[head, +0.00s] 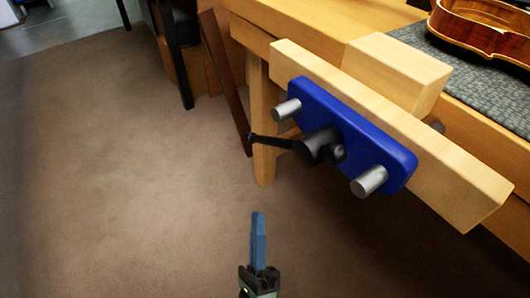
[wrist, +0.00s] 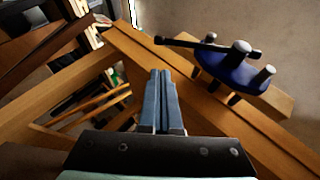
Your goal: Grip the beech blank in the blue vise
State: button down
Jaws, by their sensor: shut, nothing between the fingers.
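The blue vise (head: 384,152) is on the front of the bench, with a long pale wooden jaw (head: 470,190) behind its blue plate. Its black handle (head: 272,142) points left from the black screw hub, between two silver rods. The beech blank (head: 400,70), a pale block, stands upright behind the wooden jaw and rises above it. I cannot tell whether it is clamped tight. My gripper (head: 258,215) is shut and empty, below and left of the vise, apart from the handle. In the wrist view the shut fingers (wrist: 161,75) are left of the vise (wrist: 228,70) and its handle (wrist: 185,43).
The bench (head: 325,24) carries a grey mat (head: 455,65) with a violin body (head: 480,28) at the upper right. A dark slanted board (head: 224,85) leans by the bench leg (head: 264,130). The brown floor (head: 120,170) at left is clear.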

aim_at(286, 141)
jog(key=w+d+r+m+h+b, duration=0.1)
jog(key=w+r, duration=0.4)
jog(key=r, duration=0.5)
jog(key=d+m+h, duration=0.1)
jog(key=m+h, duration=0.1)
jog(key=shift+w+r+h+b, duration=0.3)
jog(key=shift+w+r+h, duration=0.05)
jog(key=shift+r+h, duration=0.05)
jog(key=shift+a+t+h, duration=0.1)
jog(key=shift+t+h, duration=0.2)
